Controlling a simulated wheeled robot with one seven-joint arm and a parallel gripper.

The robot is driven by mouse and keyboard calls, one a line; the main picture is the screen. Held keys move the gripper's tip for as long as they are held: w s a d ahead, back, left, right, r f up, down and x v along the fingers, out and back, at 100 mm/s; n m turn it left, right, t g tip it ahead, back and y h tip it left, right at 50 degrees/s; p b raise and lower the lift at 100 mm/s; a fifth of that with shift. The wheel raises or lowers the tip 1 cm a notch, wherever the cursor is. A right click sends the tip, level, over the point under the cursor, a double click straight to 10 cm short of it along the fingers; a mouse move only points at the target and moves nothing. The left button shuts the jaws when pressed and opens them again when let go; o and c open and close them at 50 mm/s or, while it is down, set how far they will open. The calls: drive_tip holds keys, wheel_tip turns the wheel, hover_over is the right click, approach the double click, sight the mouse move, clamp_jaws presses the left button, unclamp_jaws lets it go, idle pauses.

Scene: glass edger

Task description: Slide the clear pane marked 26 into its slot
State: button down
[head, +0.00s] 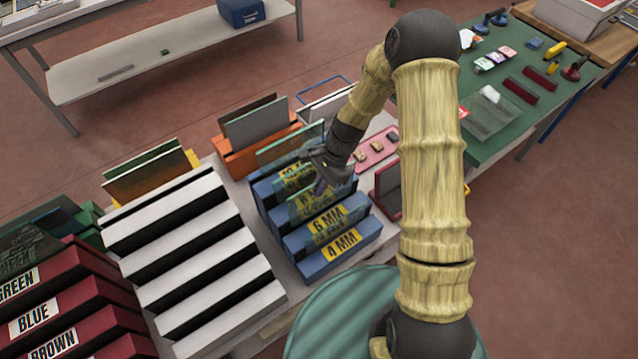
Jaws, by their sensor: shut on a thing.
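My gripper (323,180) is above the blue slotted rack (319,262), its fingers pointing down. It is shut on a clear greenish pane (312,207), which stands among the rack's steps and partly covers the labels behind it. The number 26 cannot be read on it. The rack's front labels read 4 MM (342,244) and 6 MM (327,220). The labels further back are partly hidden by glass and my gripper. Whether the held pane's lower edge is inside a slot or just above it cannot be told. Another clear pane (285,148) stands at the rack's back.
A white-and-black stepped rack (195,262) stands close on the left, with red racks labelled GREEN, BLUE and BROWN beyond. An orange holder (236,162) with grey panes is behind. A pink tray (377,150) and dark red frame (385,190) are close on the right.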

drive_tip(key=shift+w+f+b, duration=0.15)
drive_tip(key=shift+f+b, duration=1.05)
drive_tip(key=shift+f, duration=0.9)
drive_tip(key=shift+f+b, duration=0.4)
drive_tip(key=shift+f, duration=0.15)
drive_tip(key=shift+f+b, duration=0.35)
drive_tip(key=shift+f, duration=0.25)
drive_tip(key=shift+f, duration=0.35)
drive_tip(key=c, duration=1.5)
unclamp_jaws()
drive_tip(key=b+v, duration=0.3)
drive_tip(key=v, duration=1.4)
drive_tip(key=shift+r, duration=0.25)
